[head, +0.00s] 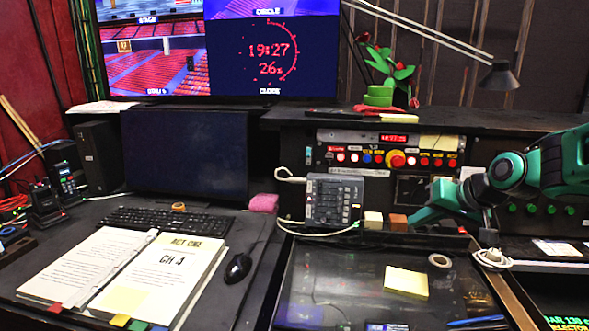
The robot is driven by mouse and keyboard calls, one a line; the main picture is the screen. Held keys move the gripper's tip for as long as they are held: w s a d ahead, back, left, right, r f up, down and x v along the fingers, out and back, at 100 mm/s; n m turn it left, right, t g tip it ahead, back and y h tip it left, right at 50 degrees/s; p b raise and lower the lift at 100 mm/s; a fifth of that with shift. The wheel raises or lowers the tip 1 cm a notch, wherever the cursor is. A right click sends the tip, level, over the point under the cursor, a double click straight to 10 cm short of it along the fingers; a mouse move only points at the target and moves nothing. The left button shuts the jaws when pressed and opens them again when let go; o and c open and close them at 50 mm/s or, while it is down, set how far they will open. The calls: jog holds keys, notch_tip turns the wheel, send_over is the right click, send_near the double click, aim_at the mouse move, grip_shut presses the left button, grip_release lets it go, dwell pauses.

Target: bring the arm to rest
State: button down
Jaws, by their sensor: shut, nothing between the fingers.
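My green and black arm reaches in from the right edge, in front of the console. Its dark end, my gripper (487,237), points down at the front of the desk console, right of the button panel. It is shut and seems empty; its fingertips are small and hard to make out. The cue button panel (387,160) has a row of small lit buttons, red, white and blue. A larger red and yellow knob (397,158) sits among them. My gripper is apart from these buttons, lower and to the right.
A white cable coil (494,258) lies just below my gripper. A grey switch box (333,200) and two small blocks stand left of the arm. A desk lamp (499,76) hangs above. The dark tray (310,270) has a yellow note (406,281) and tape roll.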

jog(key=s+d+f+m+g+h, duration=0.1)
jog(key=s+d+f+g, duration=0.1)
jog(key=s, duration=0.8)
jog(key=s+d+f+m+g+h, duration=0.1)
jog(key=s+d+f+m+g, duration=0.1)
jog(key=s, duration=0.9)
jog(key=s+d+f+m+g+h, duration=0.1)
jog(key=s+d+f+g, duration=0.2)
jog(key=s, duration=0.8)
jog(key=shift+d+f+g, duration=0.15)
jog(key=shift+d+g, duration=0.55)
jog(key=shift+d, duration=0.05)
jog(key=shift+w+f, duration=0.25)
jog(key=shift+w, duration=0.35)
jog(key=shift+d, duration=0.1)
